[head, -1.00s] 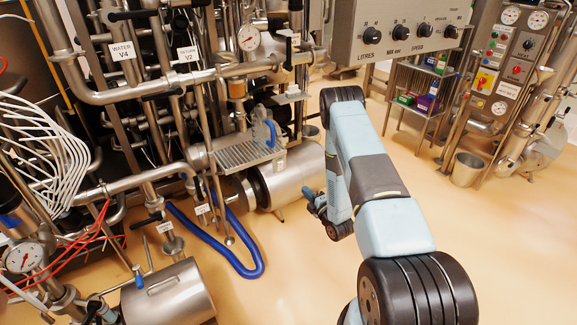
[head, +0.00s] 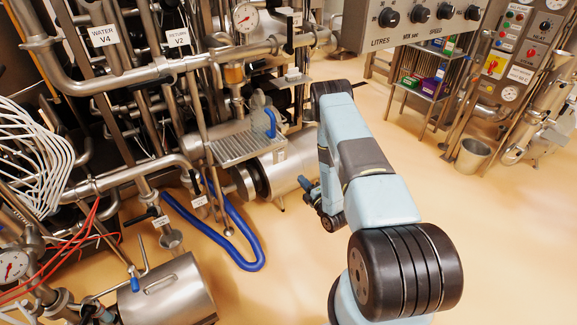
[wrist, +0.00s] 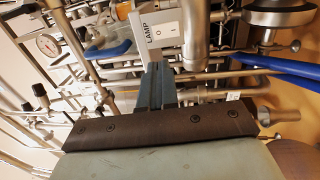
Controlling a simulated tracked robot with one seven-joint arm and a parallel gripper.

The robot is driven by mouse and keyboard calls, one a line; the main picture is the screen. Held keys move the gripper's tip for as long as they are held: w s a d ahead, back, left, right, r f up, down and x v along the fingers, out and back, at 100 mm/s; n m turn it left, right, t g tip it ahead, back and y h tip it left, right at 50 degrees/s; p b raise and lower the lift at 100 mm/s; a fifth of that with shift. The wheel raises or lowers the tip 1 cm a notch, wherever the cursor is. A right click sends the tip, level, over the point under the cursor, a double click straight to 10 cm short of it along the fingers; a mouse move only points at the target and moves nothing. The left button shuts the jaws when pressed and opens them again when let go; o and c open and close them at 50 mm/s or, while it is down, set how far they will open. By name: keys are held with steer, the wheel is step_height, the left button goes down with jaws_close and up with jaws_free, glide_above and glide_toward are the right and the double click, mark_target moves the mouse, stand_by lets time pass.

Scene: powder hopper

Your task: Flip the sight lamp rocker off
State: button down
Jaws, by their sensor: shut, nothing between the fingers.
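A white plate marked LAMP with O and I (wrist: 163,36) shows in the wrist view, just beyond my fingertips. The rocker itself cannot be made out; my fingers may cover it. My gripper (wrist: 156,68) is shut and empty, its tips by the lower edge of the plate. I cannot tell whether they touch. In the head view my gripper (head: 304,183) is small, low beside the steel cylinder. A small pale label (head: 279,156) under the right end of the grate may be the same plate, but it is too small to read.
A wire grate (head: 235,148) with a blue handle (head: 270,122) stands above the steel cylinder (head: 285,172). A blue hose (head: 225,245) loops on the floor. Dense pipework fills the left. A steel bucket (head: 472,156) stands at right.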

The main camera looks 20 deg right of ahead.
mark_target(281, 155)
steer(key=x, duration=1.3)
steer(key=shift+w+r, duration=0.15)
steer(key=shift+w, duration=0.2)
steer(key=shift+a, duration=0.1)
